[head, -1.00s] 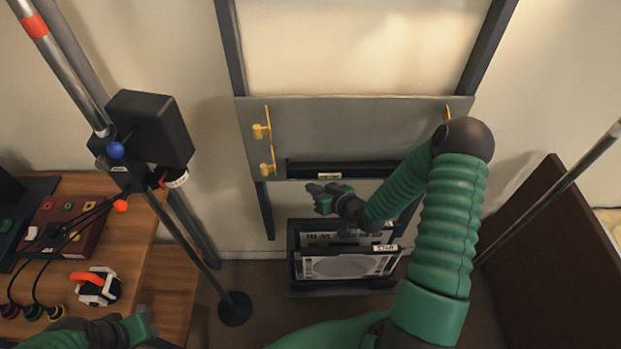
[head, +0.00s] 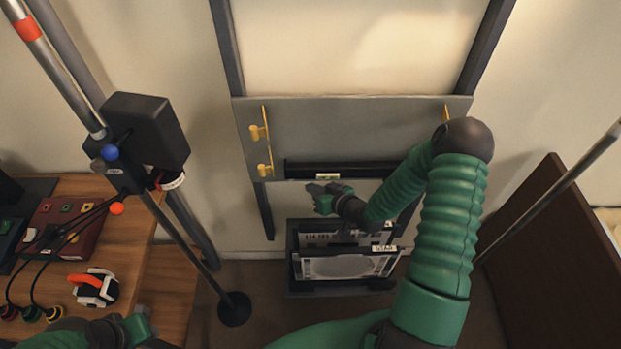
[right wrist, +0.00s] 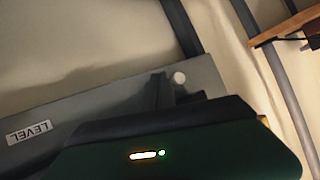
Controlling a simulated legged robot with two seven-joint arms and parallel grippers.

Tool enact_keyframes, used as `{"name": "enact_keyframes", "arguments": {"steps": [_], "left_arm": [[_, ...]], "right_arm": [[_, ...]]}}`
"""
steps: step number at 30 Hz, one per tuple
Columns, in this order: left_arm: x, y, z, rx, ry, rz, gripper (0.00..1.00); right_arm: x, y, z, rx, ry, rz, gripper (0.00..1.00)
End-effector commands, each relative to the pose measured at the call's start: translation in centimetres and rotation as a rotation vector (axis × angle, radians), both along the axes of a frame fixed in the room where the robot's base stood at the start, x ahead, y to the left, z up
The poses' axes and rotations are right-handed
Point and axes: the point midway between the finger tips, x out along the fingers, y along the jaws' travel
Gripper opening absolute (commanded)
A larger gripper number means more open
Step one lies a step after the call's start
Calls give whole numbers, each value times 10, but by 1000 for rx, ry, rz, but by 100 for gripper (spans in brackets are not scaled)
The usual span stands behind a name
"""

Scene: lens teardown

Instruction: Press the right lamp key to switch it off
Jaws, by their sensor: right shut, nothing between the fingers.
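My right gripper (head: 322,198) is shut and empty. It hangs just below the grey board (head: 350,130), in front of the wall and above the black rack. In the right wrist view a dark green body with small glowing marks (right wrist: 148,155) fills the bottom, and the fingertips are not clear. My left gripper (head: 140,325) is at the lower left by the wooden table; its jaws cannot be made out. No part can be surely told as the right lamp key. A dark red box (head: 62,228) with small coloured keys stands on the table at left.
A black ledge (head: 355,169) runs along the board's lower edge. A black rack (head: 345,288) holding pale panels stands below. A pole with a black box (head: 148,130) and blue knob (head: 110,152) rises at left. A brown panel (head: 548,255) stands at right.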

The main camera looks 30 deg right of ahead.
Motion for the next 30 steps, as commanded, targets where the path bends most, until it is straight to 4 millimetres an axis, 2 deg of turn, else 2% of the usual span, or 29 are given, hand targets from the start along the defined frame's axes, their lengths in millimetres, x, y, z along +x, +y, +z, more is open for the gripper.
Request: {"name": "enact_keyframes", "arguments": {"steps": [30], "left_arm": [[0,0,2,0,0,0,36]], "right_arm": [[7,-5,1,0,0,1,0]]}}
